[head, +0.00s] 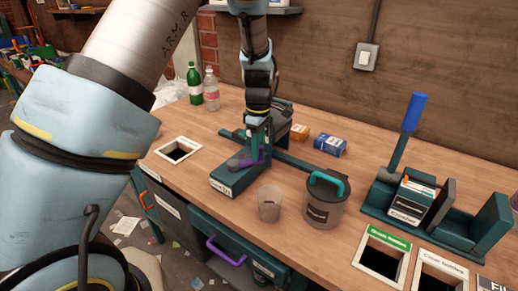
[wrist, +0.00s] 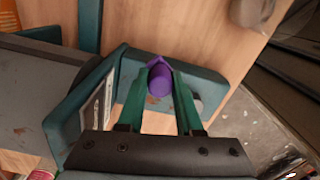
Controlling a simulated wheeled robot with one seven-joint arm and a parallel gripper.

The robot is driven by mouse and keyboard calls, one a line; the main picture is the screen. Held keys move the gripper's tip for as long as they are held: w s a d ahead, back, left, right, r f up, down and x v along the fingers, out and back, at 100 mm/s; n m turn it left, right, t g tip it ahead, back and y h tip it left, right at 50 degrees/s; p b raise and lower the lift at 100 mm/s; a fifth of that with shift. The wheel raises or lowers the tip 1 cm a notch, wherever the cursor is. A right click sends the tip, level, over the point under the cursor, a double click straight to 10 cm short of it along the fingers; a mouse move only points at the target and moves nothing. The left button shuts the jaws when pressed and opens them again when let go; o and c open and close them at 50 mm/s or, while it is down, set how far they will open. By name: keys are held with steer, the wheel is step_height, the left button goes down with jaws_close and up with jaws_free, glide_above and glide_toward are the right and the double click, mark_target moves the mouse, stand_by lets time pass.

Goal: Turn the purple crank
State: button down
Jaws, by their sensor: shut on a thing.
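The purple crank (head: 246,162) sits low on a teal machine (head: 225,181) with a white label, near the middle of the bench. In the wrist view the crank's purple knob (wrist: 159,82) lies between the two green fingers of my gripper (wrist: 161,72). My gripper (head: 259,150) reaches down from above in the head view and is shut on the knob. The fingers hide part of the crank, and its exact angle is hard to tell.
A teal press with a blue handle (head: 413,112) stands right. A square bench hole (head: 178,151) is left.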

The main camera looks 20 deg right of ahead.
stand_by(0.3)
steer(key=c, duration=0.6)
jaws_free()
step_height(320, 180, up, 11)
steer(key=b, duration=0.2)
steer(key=shift+f+b, duration=0.1)
steer(key=shift+b, duration=0.2)
steer(key=w+a+m, duration=0.2)
steer(key=w+a, duration=0.1)
steer(key=a, duration=0.8)
steer(key=s+a+f+m, duration=0.1)
steer(key=s+a+m, duration=0.1)
steer(key=a, duration=0.6)
steer(key=s+a+m+t, duration=0.1)
steer(key=s+a, duration=0.3)
steer(key=a, duration=0.4)
steer(key=s+a+f+m, duration=0.1)
steer(key=s+a+m, duration=0.2)
steer(key=a, duration=0.5)
steer(key=shift+f+m+t, duration=0.3)
steer(key=shift+f+m, duration=0.05)
steer(key=shift+m, duration=0.25)
